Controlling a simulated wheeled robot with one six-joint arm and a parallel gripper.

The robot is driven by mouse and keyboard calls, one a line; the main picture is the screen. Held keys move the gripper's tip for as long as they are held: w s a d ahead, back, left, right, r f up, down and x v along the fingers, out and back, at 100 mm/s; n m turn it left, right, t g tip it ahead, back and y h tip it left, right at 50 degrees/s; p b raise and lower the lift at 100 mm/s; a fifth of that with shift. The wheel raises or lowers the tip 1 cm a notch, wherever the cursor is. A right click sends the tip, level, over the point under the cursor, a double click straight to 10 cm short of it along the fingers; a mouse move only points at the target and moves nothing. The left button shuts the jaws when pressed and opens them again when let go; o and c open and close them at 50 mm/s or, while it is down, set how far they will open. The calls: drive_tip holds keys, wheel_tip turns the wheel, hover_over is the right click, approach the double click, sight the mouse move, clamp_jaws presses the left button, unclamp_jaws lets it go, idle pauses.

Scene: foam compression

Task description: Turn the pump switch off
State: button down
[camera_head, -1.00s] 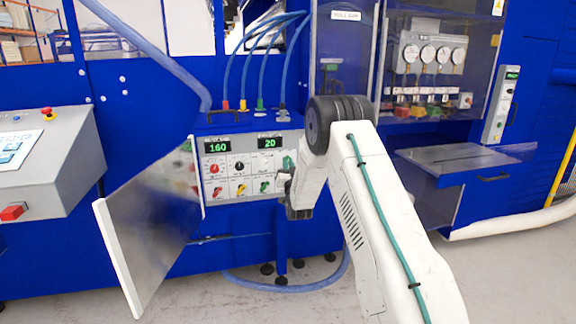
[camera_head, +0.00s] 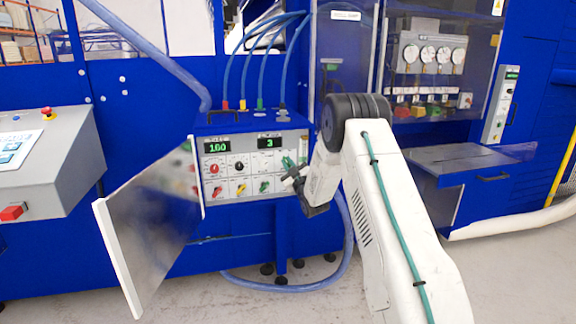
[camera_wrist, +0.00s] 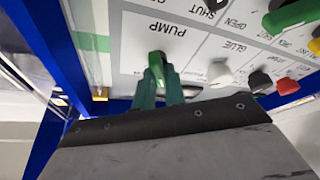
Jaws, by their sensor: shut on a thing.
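In the head view my gripper (camera_head: 293,172) reaches the right side of the panel (camera_head: 228,186) and covers much of the switch there. The panel's displays read about 160 on the left and 3 on the right (camera_head: 267,142).
A white knob (camera_wrist: 219,73) marked GLUE sits beside the pump switch, with black and red knobs beyond it. A large green handle (camera_wrist: 290,15) is in another row. The open metal door (camera_head: 150,225) stands left of the panel. Blue hoses (camera_head: 262,60) rise above it.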

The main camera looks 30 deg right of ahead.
idle(0.5)
drive_tip(key=c, duration=1.5)
unclamp_jaws()
drive_tip(key=shift+o, duration=0.2)
drive_tip(key=v, duration=0.7)
drive_tip(key=shift+s, duration=0.35)
drive_tip(key=shift+f, duration=0.15)
